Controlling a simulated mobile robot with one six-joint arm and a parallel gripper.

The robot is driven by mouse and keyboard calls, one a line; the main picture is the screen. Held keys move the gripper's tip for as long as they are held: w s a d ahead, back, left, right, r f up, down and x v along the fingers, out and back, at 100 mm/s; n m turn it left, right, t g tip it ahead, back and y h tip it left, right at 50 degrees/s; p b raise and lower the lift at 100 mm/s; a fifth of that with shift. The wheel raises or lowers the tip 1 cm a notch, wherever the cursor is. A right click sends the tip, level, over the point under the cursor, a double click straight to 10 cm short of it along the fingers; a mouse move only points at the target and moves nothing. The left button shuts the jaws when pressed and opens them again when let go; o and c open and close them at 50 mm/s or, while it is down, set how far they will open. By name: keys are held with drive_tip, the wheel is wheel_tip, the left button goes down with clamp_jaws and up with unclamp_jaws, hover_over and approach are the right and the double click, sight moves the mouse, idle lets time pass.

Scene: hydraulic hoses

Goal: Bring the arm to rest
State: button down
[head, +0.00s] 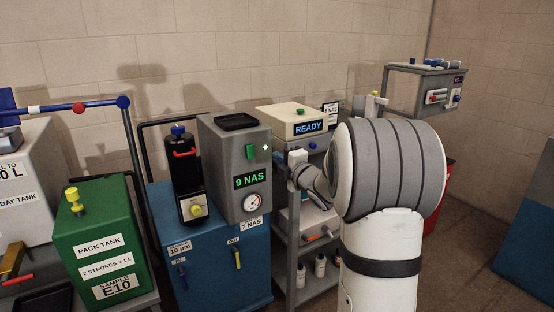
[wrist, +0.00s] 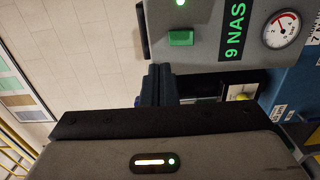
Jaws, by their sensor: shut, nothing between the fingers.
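My gripper (wrist: 160,86) shows in the wrist view with its dark fingers together and nothing between them. Its fingers point toward the grey unit (wrist: 215,52) with the green switch, the "9 NAS" display and a round gauge. I cannot tell the gap between them. In the head view my white and grey arm (head: 388,170) stands at the right, raised in front of the shelf cart. The gripper's fingertips cannot be made out there. The grey unit (head: 226,165) stands left of my arm, on a blue cabinet (head: 210,270).
A black filter housing (head: 178,160) stands beside the grey unit. A green pack tank (head: 105,240) is further left. A beige "READY" device (head: 290,117) sits on the cart behind my arm. A grey wall stand (head: 418,85) is at the back right. Floor (head: 475,235) is clear at right.

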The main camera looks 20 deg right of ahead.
drive_tip(key=s+a+f+m+g+h+p, duration=0.1)
drive_tip(key=s+a+m+g+p, duration=0.2)
drive_tip(key=s, duration=0.9)
drive_tip(key=s+a+f+m+g+h+p, duration=0.1)
drive_tip(key=s+a+m+g+p, duration=0.2)
drive_tip(key=s+m, duration=0.7)
drive_tip(key=s+a+m+g+h+p, duration=0.1)
drive_tip(key=s+a+m+g+p, duration=0.2)
drive_tip(key=s, duration=1.2)
drive_tip(key=a+m+g, duration=0.3)
drive_tip(key=m+g, duration=0.1)
drive_tip(key=g, duration=0.2)
drive_tip(key=shift+s+a+f, duration=0.3)
drive_tip(key=shift+a+f, duration=0.05)
drive_tip(key=shift+f, duration=0.05)
